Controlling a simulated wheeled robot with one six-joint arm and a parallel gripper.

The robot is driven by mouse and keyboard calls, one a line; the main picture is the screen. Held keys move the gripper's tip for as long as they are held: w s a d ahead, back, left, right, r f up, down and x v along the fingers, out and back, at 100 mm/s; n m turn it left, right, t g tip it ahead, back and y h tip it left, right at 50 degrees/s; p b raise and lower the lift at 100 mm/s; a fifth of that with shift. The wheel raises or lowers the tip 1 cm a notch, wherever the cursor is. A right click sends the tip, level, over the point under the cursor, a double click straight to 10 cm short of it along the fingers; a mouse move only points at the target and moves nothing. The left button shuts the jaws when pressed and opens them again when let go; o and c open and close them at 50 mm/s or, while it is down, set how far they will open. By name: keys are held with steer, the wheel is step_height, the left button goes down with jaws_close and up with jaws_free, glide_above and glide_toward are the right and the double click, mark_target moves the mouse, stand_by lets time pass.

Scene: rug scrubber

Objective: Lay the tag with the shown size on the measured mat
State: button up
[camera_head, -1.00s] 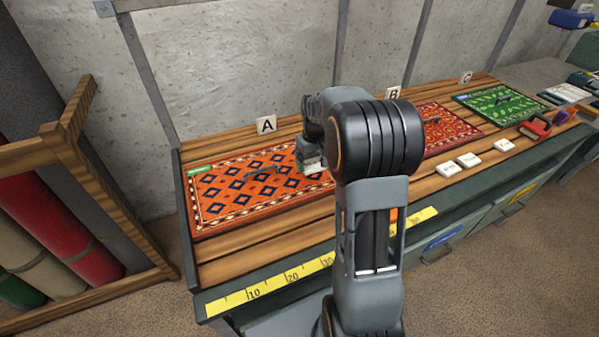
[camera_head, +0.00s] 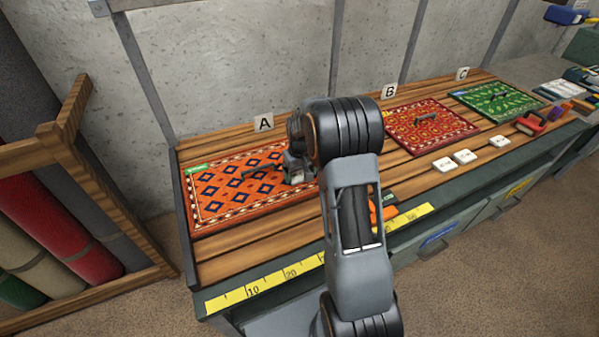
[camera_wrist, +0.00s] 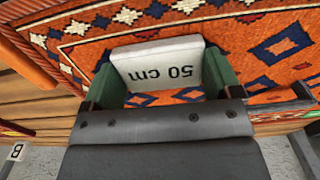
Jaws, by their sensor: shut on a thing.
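My gripper (camera_wrist: 165,82) is shut on a white tag (camera_wrist: 158,60) that reads "50 cm", upside down in the wrist view. The tag is over the orange mat (camera_wrist: 240,32) with blue diamonds. In the head view my gripper (camera_head: 296,172) is over the right part of the orange mat (camera_head: 212,205), by sign A (camera_head: 264,122). Whether the tag touches the mat I cannot tell. The red mat (camera_head: 452,122) lies by sign B (camera_head: 388,91), and the green mat (camera_head: 485,107) by sign C (camera_head: 462,74). Each mat has a dark handle-like piece on it.
Three white tags (camera_head: 464,157) lie at the front right of the wooden slats. A yellow ruler strip (camera_head: 272,279) runs along the bench's front edge. An orange item (camera_head: 384,216) lies partly hidden behind my arm. A red-handled tool (camera_head: 530,123) is far right.

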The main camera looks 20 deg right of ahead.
mark_target(300, 174)
steer(key=shift+f, duration=0.1)
steer(key=shift+f, duration=0.15)
steer(key=o, duration=0.7)
steer(key=shift+o, duration=0.2)
steer(key=shift+r, duration=0.2)
step_height(300, 174, up, 11)
steer(key=s+a+r+t, duration=0.2)
steer(key=s+a+r, duration=0.4)
steer(key=s, duration=0.2)
steer(key=s+a+f+t, duration=0.1)
steer(key=s+a, duration=0.1)
steer(key=s, duration=0.4)
steer(key=s+a+f, duration=0.1)
steer(key=s+a, duration=0.1)
steer(key=s, duration=0.5)
steer(key=shift+s+a+t, duration=0.2)
steer(key=shift+a+t, duration=0.2)
